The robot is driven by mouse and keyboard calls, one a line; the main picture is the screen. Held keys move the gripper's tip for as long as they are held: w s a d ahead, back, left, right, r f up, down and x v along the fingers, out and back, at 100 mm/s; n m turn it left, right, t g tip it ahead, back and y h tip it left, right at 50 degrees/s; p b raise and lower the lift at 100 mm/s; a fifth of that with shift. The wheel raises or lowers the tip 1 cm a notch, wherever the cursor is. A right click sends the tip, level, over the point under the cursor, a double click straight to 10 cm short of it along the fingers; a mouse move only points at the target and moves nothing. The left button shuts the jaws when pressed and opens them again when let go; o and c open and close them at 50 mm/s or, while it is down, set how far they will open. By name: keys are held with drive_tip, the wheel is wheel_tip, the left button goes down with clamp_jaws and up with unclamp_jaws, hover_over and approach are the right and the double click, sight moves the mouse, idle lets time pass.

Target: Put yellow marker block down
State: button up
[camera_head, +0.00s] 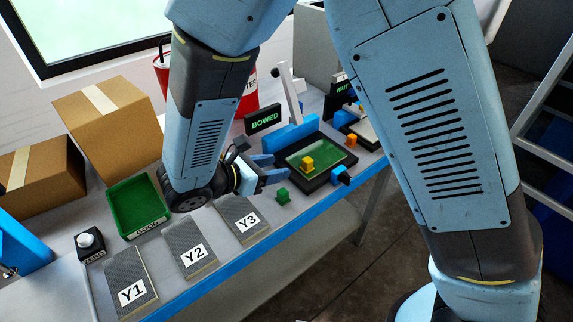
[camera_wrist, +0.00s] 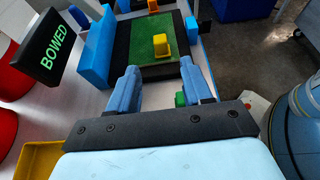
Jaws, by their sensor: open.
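In the wrist view the yellow marker block (camera_wrist: 161,46) stands upright on the green surface (camera_wrist: 146,27), ahead of my fingertips. My gripper (camera_head: 269,170) is open and empty at the left side of the fixture, pointing toward the block. In the wrist view the two blue fingers of my gripper (camera_wrist: 160,82) are spread apart, with a gap between them and the block.
A green block (camera_head: 283,196) sits on the table just in front of my gripper. An orange block (camera_head: 351,140) is behind the fixture. The BOWED sign (camera_head: 265,119) and a blue bar (camera_head: 291,134) stand close by. Plates Y1 to Y3 (camera_head: 184,236) and a green tray (camera_head: 116,210) lie left.

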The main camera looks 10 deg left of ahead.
drive_tip(key=shift+v, duration=1)
drive_tip(key=shift+d, duration=0.1)
drive_tip(key=w+d+r+m+g+y, duration=0.1)
drive_tip(key=w+d+r+m+g, duration=0.15)
drive_tip(key=d+r+m, duration=0.35)
drive_tip(key=w+d+r+m+g, duration=0.1)
drive_tip(key=d+r+m+g, duration=0.15)
drive_tip(key=d, duration=0.65)
drive_tip(key=w+d+r+m+g+y, duration=0.1)
drive_tip(key=w+d+r+m+g, duration=0.15)
drive_tip(key=d+r+m, duration=0.35)
drive_tip(key=s+d+r+m+t+y, duration=0.1)
drive_tip(key=s+d+r+m+y, duration=0.2)
drive_tip(key=d+m, duration=0.3)
drive_tip(key=s+d+r+m+t+y, duration=0.2)
drive_tip(key=s+d+r+m+y, duration=0.1)
drive_tip(key=d+m, duration=0.4)
drive_tip(key=shift+s+d+r+y, duration=0.3)
drive_tip(key=shift+s+d+r, duration=0.7)
drive_tip(key=shift+d, duration=0.8)
drive_tip(key=shift+s+f+m, duration=0.15)
drive_tip(key=shift+m, duration=0.1)
